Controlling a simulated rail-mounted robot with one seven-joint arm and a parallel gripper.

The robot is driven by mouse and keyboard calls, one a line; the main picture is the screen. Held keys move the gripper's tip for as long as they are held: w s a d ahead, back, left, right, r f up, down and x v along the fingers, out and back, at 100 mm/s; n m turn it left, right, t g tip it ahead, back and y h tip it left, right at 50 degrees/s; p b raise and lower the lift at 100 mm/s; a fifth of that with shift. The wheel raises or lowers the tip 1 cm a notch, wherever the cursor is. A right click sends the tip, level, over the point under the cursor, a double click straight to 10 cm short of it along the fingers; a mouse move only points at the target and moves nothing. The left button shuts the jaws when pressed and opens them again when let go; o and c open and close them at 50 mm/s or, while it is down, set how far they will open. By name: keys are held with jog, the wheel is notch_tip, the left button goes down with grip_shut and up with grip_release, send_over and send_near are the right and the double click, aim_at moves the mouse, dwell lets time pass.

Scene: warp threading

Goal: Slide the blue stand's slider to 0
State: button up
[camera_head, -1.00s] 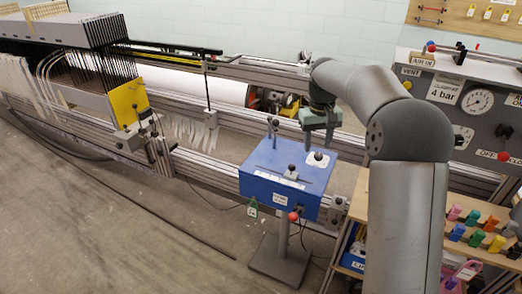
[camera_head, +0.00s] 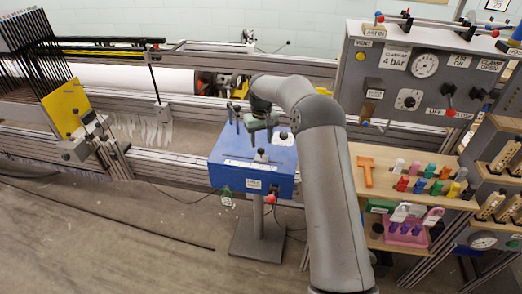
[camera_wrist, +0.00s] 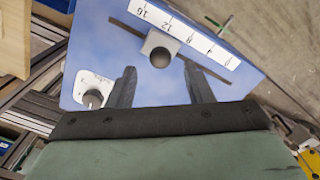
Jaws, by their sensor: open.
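The blue stand (camera_head: 232,178) has a slotted top with a white printed scale running from 16 to 0. Its slider is a pale block with a dark round knob (camera_head: 261,155). In the wrist view the slider (camera_wrist: 159,46) sits in the slot, roughly by the 12 mark and away from the 0 end at right. My gripper (camera_head: 260,138) is over the stand's top, behind the knob in the head view. In the wrist view my gripper (camera_wrist: 159,68) is open and empty, its fingertips just short of the knob, one to each side. Contact cannot be told.
A small round dial on a white plate (camera_wrist: 91,97) is on the stand's top, left of my fingers in the wrist view. A dark post (camera_head: 237,118) rises at the stand's back left. A grey gauge panel (camera_head: 400,75) and shelf of coloured pegs (camera_head: 430,186) stand at right.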

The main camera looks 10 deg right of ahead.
aim_at(261, 148)
notch_tip(261, 148, down, 6)
jog(key=shift+r+p, duration=0.1)
jog(key=shift+p, duration=0.25)
